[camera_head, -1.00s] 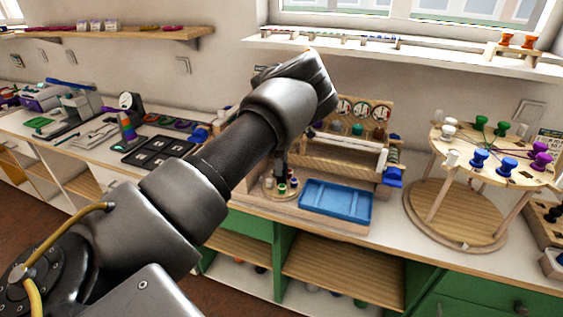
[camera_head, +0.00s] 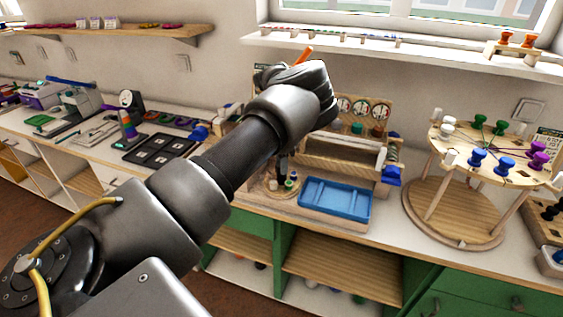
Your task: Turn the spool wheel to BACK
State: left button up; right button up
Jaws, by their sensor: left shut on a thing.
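Any BACK mark is not readable. My right gripper is not in view.
A tall round stand with coloured spools (camera_head: 492,150) is further right. A black board (camera_head: 159,151) lies left. A window shelf (camera_head: 430,52) runs above.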

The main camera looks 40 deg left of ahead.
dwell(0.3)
pick_arm(q)
jog(key=o, duration=1)
notch_tip(320, 180, up, 11)
jog(key=b, duration=0.1)
jog(key=shift+f, duration=0.1)
